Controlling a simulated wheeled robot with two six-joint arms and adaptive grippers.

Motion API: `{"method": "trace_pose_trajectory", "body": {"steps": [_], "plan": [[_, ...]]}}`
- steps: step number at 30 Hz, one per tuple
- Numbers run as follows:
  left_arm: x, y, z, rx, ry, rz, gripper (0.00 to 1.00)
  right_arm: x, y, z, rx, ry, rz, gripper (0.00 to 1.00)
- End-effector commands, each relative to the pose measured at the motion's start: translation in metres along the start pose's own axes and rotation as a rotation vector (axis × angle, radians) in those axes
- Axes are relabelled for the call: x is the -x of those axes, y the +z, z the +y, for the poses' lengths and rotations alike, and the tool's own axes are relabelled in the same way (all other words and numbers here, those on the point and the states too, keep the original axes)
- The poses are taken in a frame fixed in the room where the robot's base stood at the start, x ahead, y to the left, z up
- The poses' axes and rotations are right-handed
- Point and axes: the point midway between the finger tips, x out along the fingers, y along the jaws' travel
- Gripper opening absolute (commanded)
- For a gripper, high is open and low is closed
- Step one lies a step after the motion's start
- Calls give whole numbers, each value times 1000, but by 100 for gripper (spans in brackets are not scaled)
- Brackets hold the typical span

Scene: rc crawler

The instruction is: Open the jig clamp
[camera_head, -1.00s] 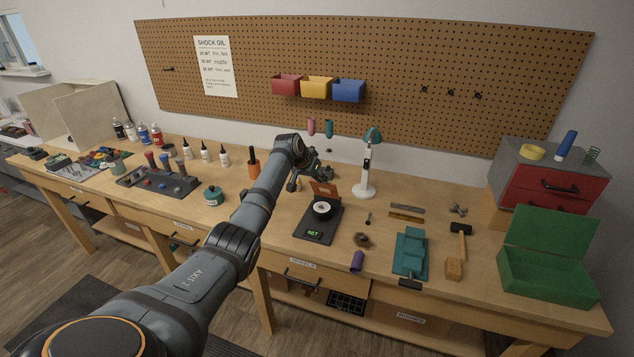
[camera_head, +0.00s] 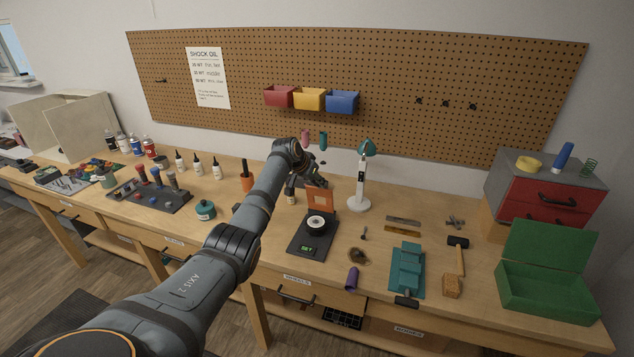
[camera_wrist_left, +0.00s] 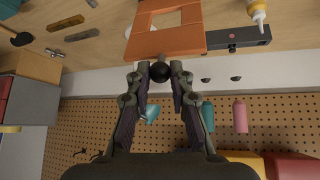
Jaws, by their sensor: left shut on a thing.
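The jig clamp's orange plate (camera_head: 321,198), with a square opening, stands at the back of a dark base (camera_head: 297,236). A black wheel with a white centre (camera_head: 316,222) sits on that base, in front of the plate. In the left wrist view the orange plate (camera_wrist_left: 193,40) is at the top, with a black ball knob (camera_wrist_left: 160,72) on its edge. My left gripper (camera_head: 322,183) is just behind the plate. In the wrist view its fingertips (camera_wrist_left: 158,76) are shut on the ball knob. My right gripper is not in view.
Glue bottles (camera_head: 198,166) and an orange-handled tool (camera_head: 247,178) stand to the left. A teal vise-like block (camera_head: 411,258) and mallet (camera_head: 457,258) lie at right. A pegboard (camera_head: 400,75) rises behind.

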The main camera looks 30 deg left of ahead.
Motion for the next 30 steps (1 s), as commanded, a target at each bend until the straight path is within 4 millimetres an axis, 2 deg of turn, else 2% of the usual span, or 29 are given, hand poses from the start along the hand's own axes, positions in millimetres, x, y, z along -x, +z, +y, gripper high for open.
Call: {"method": "trace_pose_trajectory", "body": {"steps": [1,2,6,15,19,22,30], "plan": [[2,-4,-1,-1,-3,10,0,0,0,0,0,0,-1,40],[2,-4,-1,-1,-3,10,25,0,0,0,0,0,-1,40],[2,-3,-1,-1,-2,7,44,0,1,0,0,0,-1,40],[1,-1,0,0,-1,3,44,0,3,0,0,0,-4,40],[11,-1,-1,0,-2,4,44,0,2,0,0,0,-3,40],[27,0,-1,-4,-4,4,44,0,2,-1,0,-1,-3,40],[92,-1,-2,-3,-5,6,44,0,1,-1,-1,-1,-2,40]]}}
